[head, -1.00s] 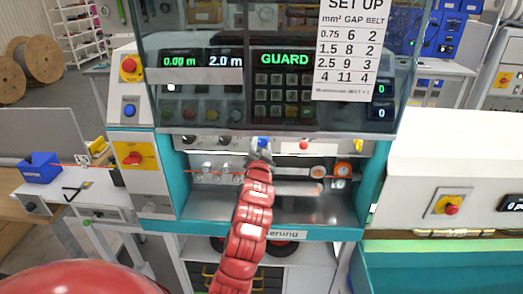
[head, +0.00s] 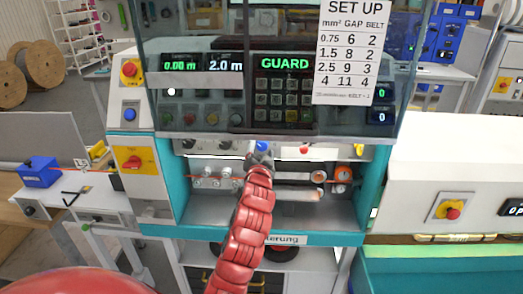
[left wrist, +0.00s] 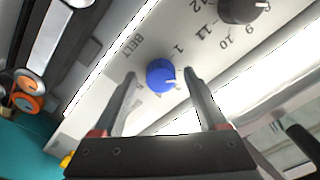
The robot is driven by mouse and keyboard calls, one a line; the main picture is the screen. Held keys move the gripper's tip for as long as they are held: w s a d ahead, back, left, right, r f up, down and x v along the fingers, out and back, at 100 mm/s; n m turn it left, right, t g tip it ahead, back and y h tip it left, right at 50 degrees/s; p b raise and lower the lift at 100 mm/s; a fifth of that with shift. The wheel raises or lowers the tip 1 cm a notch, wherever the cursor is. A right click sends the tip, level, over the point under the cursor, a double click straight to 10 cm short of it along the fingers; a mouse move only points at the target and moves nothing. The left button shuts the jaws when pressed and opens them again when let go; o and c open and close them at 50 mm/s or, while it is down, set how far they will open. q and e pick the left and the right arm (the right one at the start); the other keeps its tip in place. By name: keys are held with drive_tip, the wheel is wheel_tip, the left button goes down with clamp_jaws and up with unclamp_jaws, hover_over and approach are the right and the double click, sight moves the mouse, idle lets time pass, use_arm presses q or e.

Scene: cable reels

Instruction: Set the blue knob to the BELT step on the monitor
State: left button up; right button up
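The blue knob (head: 262,146) sits on the pale strip below the dark window of the machine. In the left wrist view the blue knob (left wrist: 160,74) has a white pointer toward the lower right. A BELT label and a 1 are printed beside it; its other marks are partly hidden. My left gripper (head: 259,157) is at the knob. In the left wrist view my left gripper (left wrist: 160,78) is open, with one finger on each side and gaps to the knob. My right gripper is not in view.
A SET UP sheet (head: 350,50) lists GAP and BELT values by mm². A black knob (left wrist: 240,10) with numbers around it is near the blue knob. A red button (head: 304,150) and an orange roller (head: 343,173) are to the right. Small displays (head: 381,117) read 0.

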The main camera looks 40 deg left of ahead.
use_arm(q)
drive_tip(key=shift+s, duration=0.1)
drive_tip(key=shift+s+d, duration=0.2)
drive_tip(key=shift+s, duration=0.05)
drive_tip(key=p+v, duration=1.2)
drive_tip(key=v, duration=0.4)
drive_tip(key=shift+s, duration=0.35)
drive_tip(key=shift+w+d, duration=0.1)
drive_tip(key=shift+d, duration=0.05)
